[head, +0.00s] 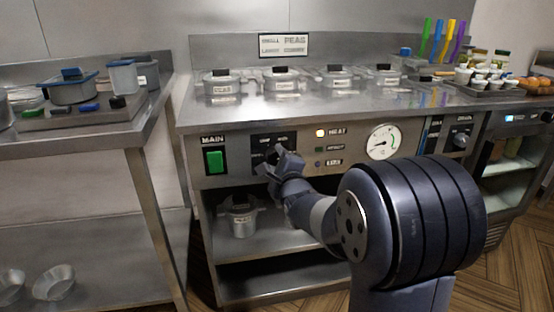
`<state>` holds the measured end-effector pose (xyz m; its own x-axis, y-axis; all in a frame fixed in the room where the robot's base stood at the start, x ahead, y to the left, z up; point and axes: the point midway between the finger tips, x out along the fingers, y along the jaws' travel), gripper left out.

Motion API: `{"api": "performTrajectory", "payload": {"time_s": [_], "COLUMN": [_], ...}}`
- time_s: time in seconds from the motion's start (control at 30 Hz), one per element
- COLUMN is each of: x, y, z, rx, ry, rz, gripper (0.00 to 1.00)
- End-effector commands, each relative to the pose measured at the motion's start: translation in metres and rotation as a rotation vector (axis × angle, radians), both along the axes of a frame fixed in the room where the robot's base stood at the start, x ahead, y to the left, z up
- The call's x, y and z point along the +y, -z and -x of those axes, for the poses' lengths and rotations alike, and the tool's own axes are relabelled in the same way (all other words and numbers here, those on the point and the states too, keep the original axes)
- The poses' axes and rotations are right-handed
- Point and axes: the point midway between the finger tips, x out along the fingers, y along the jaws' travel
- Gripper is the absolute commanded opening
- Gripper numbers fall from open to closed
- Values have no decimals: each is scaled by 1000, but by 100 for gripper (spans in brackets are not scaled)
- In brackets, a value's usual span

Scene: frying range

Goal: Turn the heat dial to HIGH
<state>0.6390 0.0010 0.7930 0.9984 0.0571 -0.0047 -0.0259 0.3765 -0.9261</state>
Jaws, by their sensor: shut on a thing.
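The heat dial sits on the dark plate (262,142) on the range's front panel, to the right of the green MAIN switch (214,160). My gripper (273,160) is at this plate, its fingers shut on the dial. The fingers and wrist cover the dial itself, so its pointer and setting cannot be read. Small lettering shows along the top of the plate, too blurred to read surely. An amber lamp beside the HEAT label (338,132) is lit.
A round gauge (383,142) is right of the lamps. Several lidded pots (282,80) stand on the range top. A pot (239,216) stands on the shelf below the panel. A steel side table (130,130) is at left. Wooden floor shows at right.

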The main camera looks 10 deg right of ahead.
Motion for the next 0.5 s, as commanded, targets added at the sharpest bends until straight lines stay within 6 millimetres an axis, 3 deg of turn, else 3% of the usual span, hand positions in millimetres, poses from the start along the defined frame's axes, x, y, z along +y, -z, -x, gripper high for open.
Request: {"api": "performTrajectory", "payload": {"time_s": [0.5], "x": [0], "y": [-1], "z": [0], "rx": [-2], "ry": [0], "rz": [-102], "gripper": [20]}}
